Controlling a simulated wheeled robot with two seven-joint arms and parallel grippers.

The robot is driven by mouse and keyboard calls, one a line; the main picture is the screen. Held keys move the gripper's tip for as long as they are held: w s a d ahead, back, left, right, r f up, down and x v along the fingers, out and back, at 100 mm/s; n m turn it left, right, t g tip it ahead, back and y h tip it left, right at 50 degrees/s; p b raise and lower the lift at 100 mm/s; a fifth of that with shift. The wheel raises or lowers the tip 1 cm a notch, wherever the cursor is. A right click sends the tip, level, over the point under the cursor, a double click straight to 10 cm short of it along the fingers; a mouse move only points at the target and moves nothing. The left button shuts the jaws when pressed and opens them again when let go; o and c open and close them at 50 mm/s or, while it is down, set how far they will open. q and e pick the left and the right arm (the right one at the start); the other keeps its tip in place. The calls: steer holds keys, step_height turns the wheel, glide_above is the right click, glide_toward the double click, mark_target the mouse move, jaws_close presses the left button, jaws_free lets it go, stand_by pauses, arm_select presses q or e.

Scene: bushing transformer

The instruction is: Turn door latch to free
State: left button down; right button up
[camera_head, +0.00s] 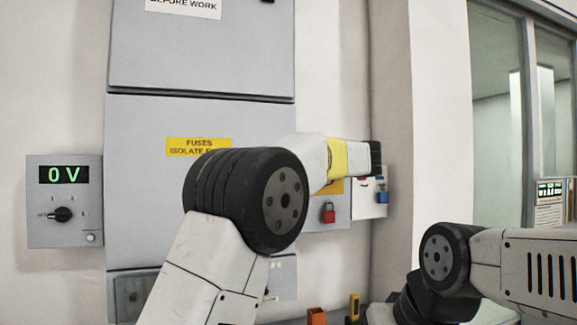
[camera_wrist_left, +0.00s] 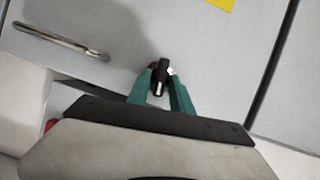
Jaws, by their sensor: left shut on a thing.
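In the left wrist view, my left gripper (camera_wrist_left: 158,92) has its teal fingers shut on a small black door latch (camera_wrist_left: 163,68) with a bright metal end. The latch sits on the grey cabinet door (camera_wrist_left: 120,30), near the door's dark edge gap. In the head view the grey cabinet door (camera_head: 135,180) stands behind my left arm, which crosses in front of it and hides part of it. The left fingers and the latch cannot be made out there. My right arm shows at the lower right; its gripper is out of view.
A silver handle (camera_wrist_left: 60,40) is left of the latch. A meter box (camera_head: 65,235) reading 0 V hangs left of the cabinet. A red padlock (camera_head: 328,213) and a blue padlock (camera_head: 383,197) hang at right. Small orange (camera_head: 316,316) and yellow (camera_head: 353,307) items stand below.

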arm_select(q)
steer(key=shift+f+m, duration=0.15)
steer(key=shift+m, duration=0.55)
steer(key=c, duration=1.4)
jaws_free()
steer(key=shift+c, duration=0.2)
steer(key=shift+y, duration=0.3)
steer(key=shift+d, duration=0.1)
steer(key=v, duration=0.7)
steer(key=shift+s, duration=0.3)
steer(key=shift+d+f, duration=0.1)
